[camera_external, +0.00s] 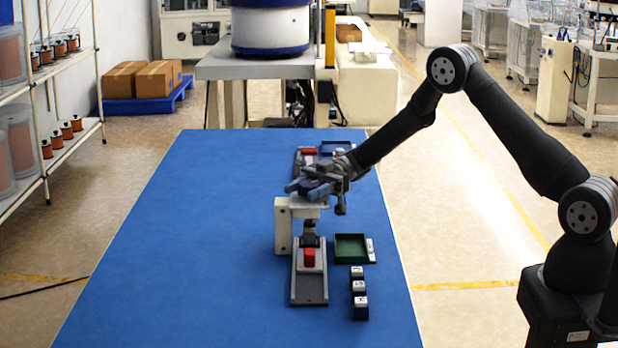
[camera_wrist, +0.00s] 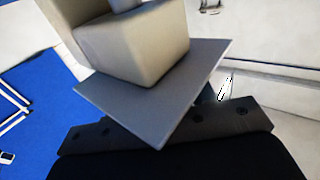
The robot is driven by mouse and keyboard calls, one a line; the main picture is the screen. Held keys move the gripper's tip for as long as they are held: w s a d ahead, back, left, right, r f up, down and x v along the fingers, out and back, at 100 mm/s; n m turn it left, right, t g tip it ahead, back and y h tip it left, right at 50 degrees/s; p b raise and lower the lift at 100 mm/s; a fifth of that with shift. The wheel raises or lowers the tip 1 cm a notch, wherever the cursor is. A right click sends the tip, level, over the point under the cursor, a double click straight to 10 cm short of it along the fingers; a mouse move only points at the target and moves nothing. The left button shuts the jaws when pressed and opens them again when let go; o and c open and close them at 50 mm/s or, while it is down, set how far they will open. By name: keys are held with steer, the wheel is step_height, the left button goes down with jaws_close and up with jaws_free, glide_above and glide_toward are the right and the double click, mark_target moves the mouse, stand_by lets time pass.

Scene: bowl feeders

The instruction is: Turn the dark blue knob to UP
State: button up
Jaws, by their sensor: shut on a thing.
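A white stand (camera_external: 284,229) with a flat top is in the middle of the blue table. My gripper (camera_external: 318,187) is at the top of this stand, reaching in from the right. It is shut on a blue-grey part there, which appears to be the dark blue knob; gripper and knob overlap, so the knob's outline and pointing direction cannot be read. In the wrist view, a beige block and a grey plate (camera_wrist: 150,100) fill the middle, close to my gripper's dark bar. Any UP mark is not visible.
In front of the stand is a grey track (camera_external: 310,291) with a red block (camera_external: 309,257). Another red piece (camera_external: 308,151) lies behind. The table's left side (camera_external: 180,240) is clear.

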steer(key=shift+d+n+g+h, duration=0.15)
steer(key=shift+n+g+h, duration=0.85)
steer(key=shift+h, duration=0.4)
steer(key=shift+s, duration=0.1)
steer(key=o, duration=1)
steer(key=shift+c, duration=0.2)
steer(key=v, duration=1.7)
steer(key=shift+w, duration=0.2)
steer(key=shift+s+r, duration=0.1)
steer(key=x, duration=1.7)
steer(key=shift+s, duration=0.1)
